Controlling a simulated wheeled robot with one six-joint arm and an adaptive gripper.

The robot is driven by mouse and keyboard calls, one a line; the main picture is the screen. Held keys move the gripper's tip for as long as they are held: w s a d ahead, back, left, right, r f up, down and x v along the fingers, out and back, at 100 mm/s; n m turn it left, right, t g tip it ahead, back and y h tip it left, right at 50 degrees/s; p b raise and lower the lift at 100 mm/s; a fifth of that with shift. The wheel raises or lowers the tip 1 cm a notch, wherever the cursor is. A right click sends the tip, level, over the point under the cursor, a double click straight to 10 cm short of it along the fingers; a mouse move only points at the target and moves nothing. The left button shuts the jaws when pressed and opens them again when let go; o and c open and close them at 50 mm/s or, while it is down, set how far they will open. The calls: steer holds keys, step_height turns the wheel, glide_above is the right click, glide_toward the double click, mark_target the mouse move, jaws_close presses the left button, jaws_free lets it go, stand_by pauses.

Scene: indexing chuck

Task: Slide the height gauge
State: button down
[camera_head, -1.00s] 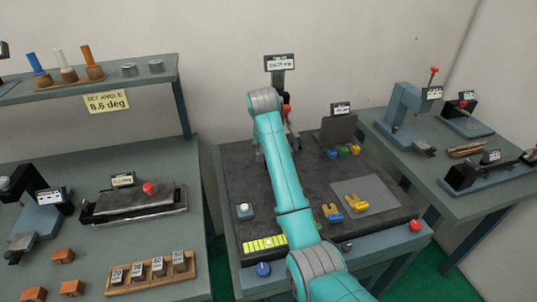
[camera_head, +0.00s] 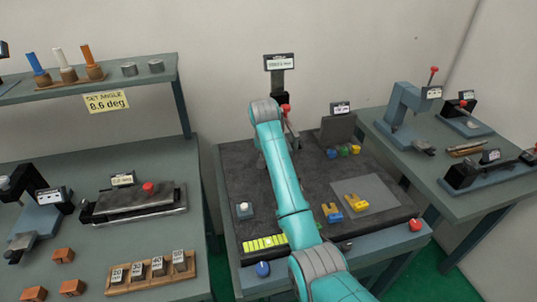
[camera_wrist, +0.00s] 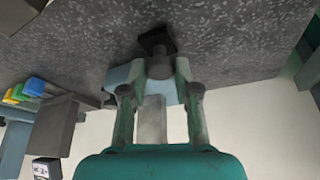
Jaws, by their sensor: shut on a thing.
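The height gauge (camera_head: 279,84) stands at the back of the dark granite plate (camera_head: 330,175). It has a dark column and a display (camera_head: 279,62) on top whose digits are too blurred to read. My arm covers its lower part and hides my gripper in the head view. In the wrist view, my gripper (camera_wrist: 160,92) has its two fingers on either side of a pale grey part of the gauge (camera_wrist: 151,118), shut on it. A dark square tip (camera_wrist: 157,42) shows beyond the fingers, against the speckled granite.
A red-knobbed lever (camera_head: 286,111) is close to my arm. Yellow and blue pieces (camera_head: 333,213) lie near a grey mat (camera_head: 377,192) at right. A dark block (camera_head: 337,130) stands right of the gauge.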

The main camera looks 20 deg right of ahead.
steer(key=a, duration=1.2)
steer(key=shift+a, duration=0.25)
steer(key=c, duration=0.9)
jaws_free()
steer(key=shift+a, duration=0.15)
steer(key=shift+r, duration=0.1)
steer(key=shift+s+r, duration=0.1)
steer(key=shift+r, duration=0.15)
steer(key=shift+v, duration=5.65)
